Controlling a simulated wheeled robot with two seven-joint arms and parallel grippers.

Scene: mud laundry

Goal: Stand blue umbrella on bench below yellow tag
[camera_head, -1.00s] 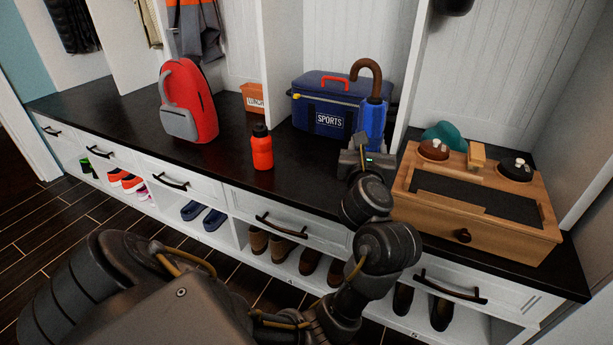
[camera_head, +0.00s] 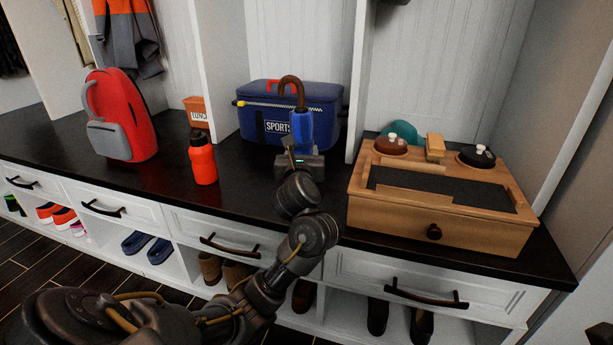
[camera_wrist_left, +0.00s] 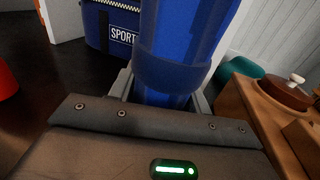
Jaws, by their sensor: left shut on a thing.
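The blue umbrella (camera_head: 301,129) with a brown hooked handle (camera_head: 290,84) is upright, handle up, in front of the sports bag. My left gripper (camera_head: 301,160) is shut around its lower part. In the left wrist view the blue umbrella (camera_wrist_left: 180,50) rises between the fingers; its lower tip is hidden. The dark bench top (camera_head: 255,190) runs below; I cannot tell whether the umbrella touches it. I make out no yellow tag on the walls in view. My right gripper is not in view.
A blue sports bag (camera_head: 325,125) stands behind the umbrella. A red bottle (camera_head: 202,160), an orange lunch box (camera_head: 196,106) and a red backpack (camera_head: 133,115) are to the left. A wooden box (camera_head: 440,225) with brushes stands right of a white divider (camera_head: 360,80). Bench between bottle and gripper is clear.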

